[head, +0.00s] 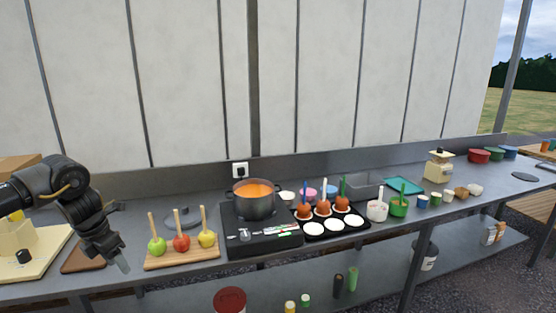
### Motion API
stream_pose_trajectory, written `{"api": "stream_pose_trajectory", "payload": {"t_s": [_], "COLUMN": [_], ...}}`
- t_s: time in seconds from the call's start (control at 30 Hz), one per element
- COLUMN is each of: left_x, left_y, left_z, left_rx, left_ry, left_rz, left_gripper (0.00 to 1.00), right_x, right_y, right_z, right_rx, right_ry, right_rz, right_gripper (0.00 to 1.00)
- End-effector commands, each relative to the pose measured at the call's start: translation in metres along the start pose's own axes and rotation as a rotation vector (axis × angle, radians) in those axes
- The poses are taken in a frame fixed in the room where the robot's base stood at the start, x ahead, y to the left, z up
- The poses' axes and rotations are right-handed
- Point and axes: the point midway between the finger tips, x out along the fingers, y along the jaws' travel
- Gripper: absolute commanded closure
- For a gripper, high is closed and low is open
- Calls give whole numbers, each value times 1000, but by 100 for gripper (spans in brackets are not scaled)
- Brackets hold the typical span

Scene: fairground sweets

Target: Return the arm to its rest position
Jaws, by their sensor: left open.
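My left gripper (121,265) is at the left of the view, above the front edge of the counter, pointing down and empty. It is left of a wooden board (182,259) and apart from it. My left arm comes in from the left edge. On the board stand a green apple (157,246), a red apple (181,243) and a yellow apple (207,239), each with an upright stick. My right gripper is not in view.
A pot of orange liquid (254,203) sits on a black cooker (262,236). A black tray (334,231) right of it holds coated apples on sticks. White and green cups stand further right. A brown board (84,257) and a cream machine (22,250) are at left.

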Motion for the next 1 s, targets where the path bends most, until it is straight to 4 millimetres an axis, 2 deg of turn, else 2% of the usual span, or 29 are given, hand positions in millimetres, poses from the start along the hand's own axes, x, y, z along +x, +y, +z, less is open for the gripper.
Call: {"api": "stream_pose_trajectory", "payload": {"t_s": [0.27, 0.47, 0.57, 0.63, 0.77, 0.87, 0.9, 0.97, 1.0], "left_x": [50, 109, 152, 189, 266, 326, 351, 388, 411], "left_y": [-29, -67, -95, -120, -164, -191, -200, -212, -219], "left_z": [33, 64, 79, 88, 89, 72, 59, 34, 16], "left_rx": [-98, -250, -382, -515, -848, -1145, -1274, -1476, -1609], "left_ry": [-60, -125, -157, -179, -196, -182, -171, -149, -135], "left_rz": [-71, -174, -256, -334, -484, -577, -605, -635, -647], "left_gripper": [50, 50, 50, 50, 50, 50, 50, 50, 50], "right_x": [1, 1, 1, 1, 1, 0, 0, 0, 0], "right_y": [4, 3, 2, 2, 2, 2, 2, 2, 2], "right_z": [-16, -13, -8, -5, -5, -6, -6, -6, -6], "right_rx": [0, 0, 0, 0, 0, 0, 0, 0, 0], "right_ry": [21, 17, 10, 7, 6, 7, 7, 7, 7], "right_rz": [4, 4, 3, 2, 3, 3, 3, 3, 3], "right_gripper": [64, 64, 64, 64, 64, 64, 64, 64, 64]}}
